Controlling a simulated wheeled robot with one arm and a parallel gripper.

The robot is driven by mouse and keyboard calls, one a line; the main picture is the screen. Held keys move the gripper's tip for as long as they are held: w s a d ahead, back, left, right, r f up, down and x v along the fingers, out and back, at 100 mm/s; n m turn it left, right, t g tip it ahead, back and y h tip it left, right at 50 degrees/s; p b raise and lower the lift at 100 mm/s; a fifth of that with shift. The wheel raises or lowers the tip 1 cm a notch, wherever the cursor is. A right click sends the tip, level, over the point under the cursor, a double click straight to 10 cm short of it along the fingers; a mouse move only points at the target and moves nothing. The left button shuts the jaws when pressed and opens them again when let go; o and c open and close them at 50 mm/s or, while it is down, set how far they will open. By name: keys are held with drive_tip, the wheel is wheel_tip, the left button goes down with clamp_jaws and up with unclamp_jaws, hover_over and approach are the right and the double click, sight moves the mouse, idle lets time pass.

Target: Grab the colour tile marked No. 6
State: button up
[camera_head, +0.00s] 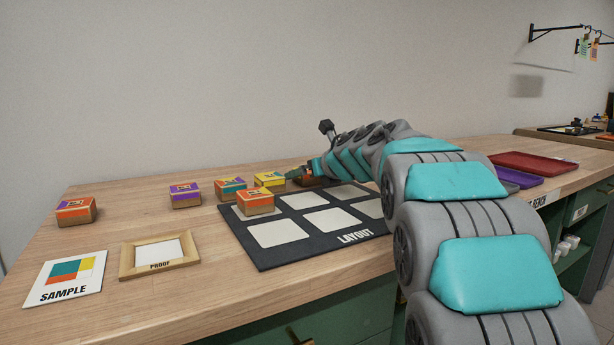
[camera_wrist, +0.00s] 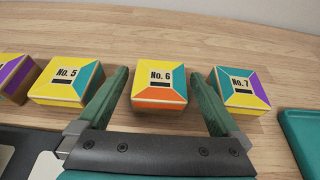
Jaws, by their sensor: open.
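The tile marked No. 6 (camera_wrist: 159,86) is a small block with yellow, teal and orange faces on its top. In the wrist view it lies on the wood counter between the two fingers of my gripper (camera_wrist: 159,76). The fingers are open, with a visible gap on each side of the tile. In the head view my gripper (camera_head: 298,173) is low over the counter behind the layout board; the No. 6 mark cannot be read there. Tile No. 5 (camera_wrist: 68,80) lies left of the left finger, and tile No. 7 (camera_wrist: 239,88) right of the right finger.
A dark layout board (camera_head: 268,252) with pale squares lies in front of my gripper. More tiles stand to the left, one purple (camera_head: 185,195) and one orange-topped (camera_head: 76,210). A proof frame (camera_head: 128,262) and sample card (camera_head: 50,290) lie front left. A red tray (camera_head: 533,166) is right.

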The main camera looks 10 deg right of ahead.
drive_tip(key=shift+w+f, duration=0.1)
drive_tip(key=shift+w, duration=0.15)
drive_tip(key=shift+c, duration=0.2)
drive_tip(key=c, duration=1.3)
